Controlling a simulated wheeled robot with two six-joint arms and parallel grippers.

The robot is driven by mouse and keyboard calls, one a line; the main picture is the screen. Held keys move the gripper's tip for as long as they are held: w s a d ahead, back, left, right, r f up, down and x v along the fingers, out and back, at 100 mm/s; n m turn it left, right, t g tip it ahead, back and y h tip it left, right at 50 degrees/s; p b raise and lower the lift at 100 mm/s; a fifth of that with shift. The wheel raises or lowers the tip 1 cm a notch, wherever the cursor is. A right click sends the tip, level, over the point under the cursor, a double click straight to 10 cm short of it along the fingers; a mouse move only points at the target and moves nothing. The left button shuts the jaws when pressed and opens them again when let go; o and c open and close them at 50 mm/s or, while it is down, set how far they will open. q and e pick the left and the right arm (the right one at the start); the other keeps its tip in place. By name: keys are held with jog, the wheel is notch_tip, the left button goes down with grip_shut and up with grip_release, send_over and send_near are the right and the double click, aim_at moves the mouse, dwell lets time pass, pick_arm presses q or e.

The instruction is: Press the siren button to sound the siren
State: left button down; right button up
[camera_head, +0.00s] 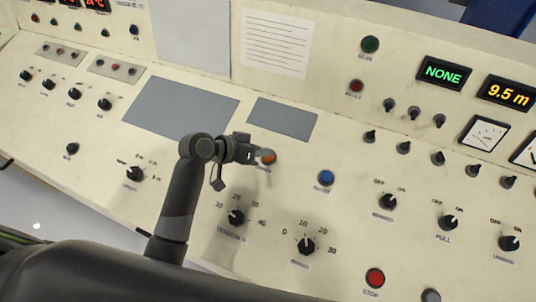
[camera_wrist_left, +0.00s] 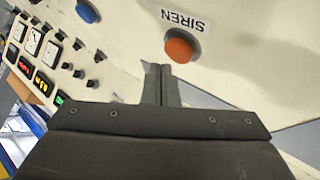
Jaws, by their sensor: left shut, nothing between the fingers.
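The siren button is an orange round button (camera_head: 268,158) on the sloping cream control panel (camera_head: 212,135). In the left wrist view the orange button (camera_wrist_left: 180,48) sits beside a label reading SIREN, upside down. My left gripper (camera_head: 260,154) is shut and empty, with its tips right at the button and partly over it in the head view. In the left wrist view the closed fingertips (camera_wrist_left: 157,70) lie just below and left of the button, which shows almost whole. I cannot tell whether they touch it. My right gripper is not in view.
A blue button (camera_head: 326,178) is to the right of the siren button. A red stop button (camera_head: 375,278) is lower right. Black knobs (camera_head: 237,217) stand out from the panel near my left arm. Grey blank plates (camera_head: 283,119) lie behind the gripper.

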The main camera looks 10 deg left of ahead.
pick_arm(q)
jog(key=shift+w+f, duration=0.1)
jog(key=shift+f, duration=0.35)
jog(key=shift+w+f+b, duration=0.1)
jog(key=shift+f+b, duration=0.35)
dwell(0.9)
jog(key=shift+s+r+p, duration=0.2)
jog(key=shift+r+p, duration=0.7)
jog(key=shift+p, duration=0.15)
jog(key=r+p, duration=0.2)
jog(key=s+r+p, duration=0.1)
jog(key=r+p, duration=0.2)
jog(key=shift+s+a, duration=0.1)
jog(key=shift+f, duration=0.1)
